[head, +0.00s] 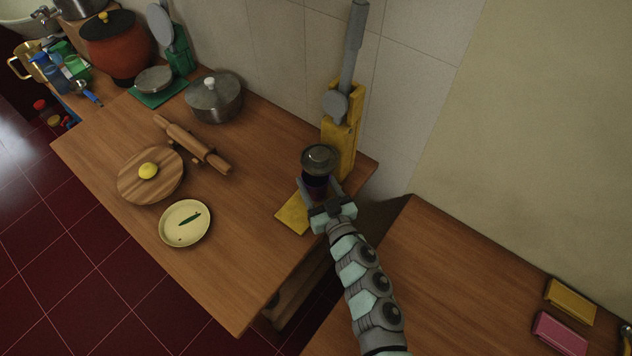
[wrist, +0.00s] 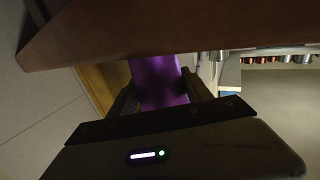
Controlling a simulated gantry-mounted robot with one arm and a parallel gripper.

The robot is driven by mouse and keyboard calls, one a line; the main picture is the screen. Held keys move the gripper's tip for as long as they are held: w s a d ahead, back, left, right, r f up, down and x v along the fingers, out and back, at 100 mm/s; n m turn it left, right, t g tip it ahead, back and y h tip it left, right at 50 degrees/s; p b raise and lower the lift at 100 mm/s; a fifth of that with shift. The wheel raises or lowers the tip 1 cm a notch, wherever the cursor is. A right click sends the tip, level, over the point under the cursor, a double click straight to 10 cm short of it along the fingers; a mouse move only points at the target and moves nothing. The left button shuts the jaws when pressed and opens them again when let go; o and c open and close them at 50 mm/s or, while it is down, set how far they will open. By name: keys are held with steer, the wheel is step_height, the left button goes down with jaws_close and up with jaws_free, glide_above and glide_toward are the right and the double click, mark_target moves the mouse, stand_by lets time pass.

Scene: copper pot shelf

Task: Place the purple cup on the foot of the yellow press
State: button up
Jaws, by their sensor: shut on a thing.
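The yellow press (head: 345,145) stands at the right end of the wooden table against the wall, its grey lever raised. Its flat yellow foot (head: 292,214) reaches forward. The purple cup (head: 315,183) looks dark in the head view, upright over the foot, with a grey round plate (head: 320,157) right above it. My gripper (head: 320,191) is shut on the cup from the front. In the wrist view the purple cup (wrist: 158,82) sits between my two fingers (wrist: 160,94). The cup's base is hidden, so I cannot tell whether it touches the foot.
A green press (head: 180,60), lidded pot (head: 214,98), rolling pin (head: 192,145), round board (head: 150,176) and plate (head: 185,224) stand left on the table. A second wooden surface (head: 450,280) is at right, with yellow and pink blocks. A large brown shape (wrist: 120,35) crosses the wrist view.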

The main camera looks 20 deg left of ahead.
steer(key=shift+w, duration=0.1)
steer(key=o, duration=1.3)
steer(key=shift+r, duration=0.1)
steer(key=p+v, duration=0.2)
steer(key=v, duration=1)
steer(key=shift+p, duration=0.3)
